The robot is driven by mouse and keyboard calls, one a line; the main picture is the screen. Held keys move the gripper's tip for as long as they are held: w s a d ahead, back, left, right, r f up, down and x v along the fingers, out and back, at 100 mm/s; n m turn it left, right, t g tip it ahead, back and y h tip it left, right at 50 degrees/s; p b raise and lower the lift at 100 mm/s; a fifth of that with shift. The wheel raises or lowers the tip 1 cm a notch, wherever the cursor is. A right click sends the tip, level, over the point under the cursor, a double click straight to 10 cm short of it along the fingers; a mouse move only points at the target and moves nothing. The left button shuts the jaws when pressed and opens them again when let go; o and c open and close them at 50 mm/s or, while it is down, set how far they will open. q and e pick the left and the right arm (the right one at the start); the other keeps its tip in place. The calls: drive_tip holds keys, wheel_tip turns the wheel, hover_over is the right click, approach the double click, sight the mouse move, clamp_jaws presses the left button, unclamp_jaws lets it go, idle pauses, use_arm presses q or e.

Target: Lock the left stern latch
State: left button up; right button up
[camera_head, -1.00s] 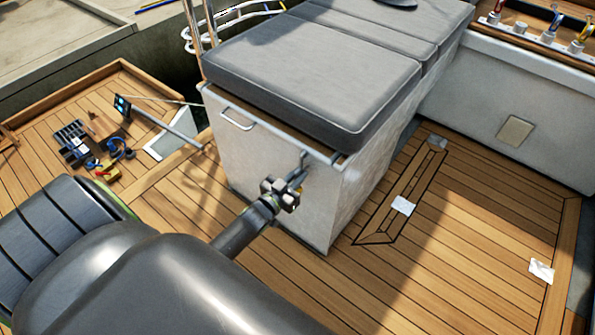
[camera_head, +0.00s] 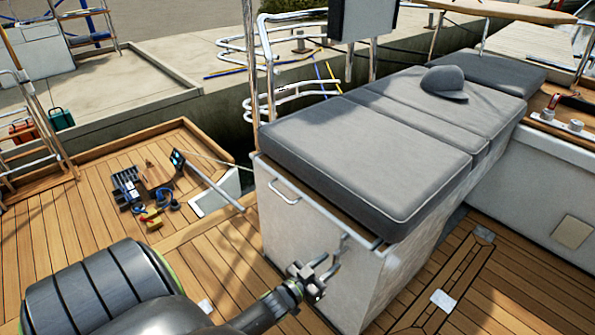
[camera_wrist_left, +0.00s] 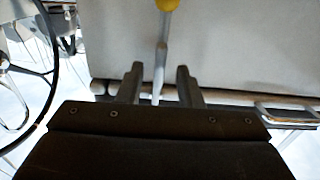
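The latch is a slim metal lever (camera_wrist_left: 161,55) with a yellow knob (camera_wrist_left: 168,4) at its end, seen in the left wrist view against the pale locker wall. In the head view the latch (camera_head: 344,243) is small and partly hidden on the end face of the cushioned locker (camera_head: 285,235), below the rail. My left gripper (camera_wrist_left: 160,75) is open, with a finger on each side of the lever and visible gaps between. In the head view my left gripper (camera_head: 325,268) is close to the end face. My right gripper is out of view.
Grey cushions (camera_head: 365,165) and a cap (camera_head: 444,83) lie on the locker. A metal loop handle (camera_head: 284,193) is left of the latch. Tools (camera_head: 140,195) lie on the left deck.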

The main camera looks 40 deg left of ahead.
use_arm(q)
drive_tip(key=s+a, duration=0.1)
drive_tip(key=s, duration=1.2)
drive_tip(key=shift+s+p, duration=0.35)
drive_tip(key=shift+p, duration=0.05)
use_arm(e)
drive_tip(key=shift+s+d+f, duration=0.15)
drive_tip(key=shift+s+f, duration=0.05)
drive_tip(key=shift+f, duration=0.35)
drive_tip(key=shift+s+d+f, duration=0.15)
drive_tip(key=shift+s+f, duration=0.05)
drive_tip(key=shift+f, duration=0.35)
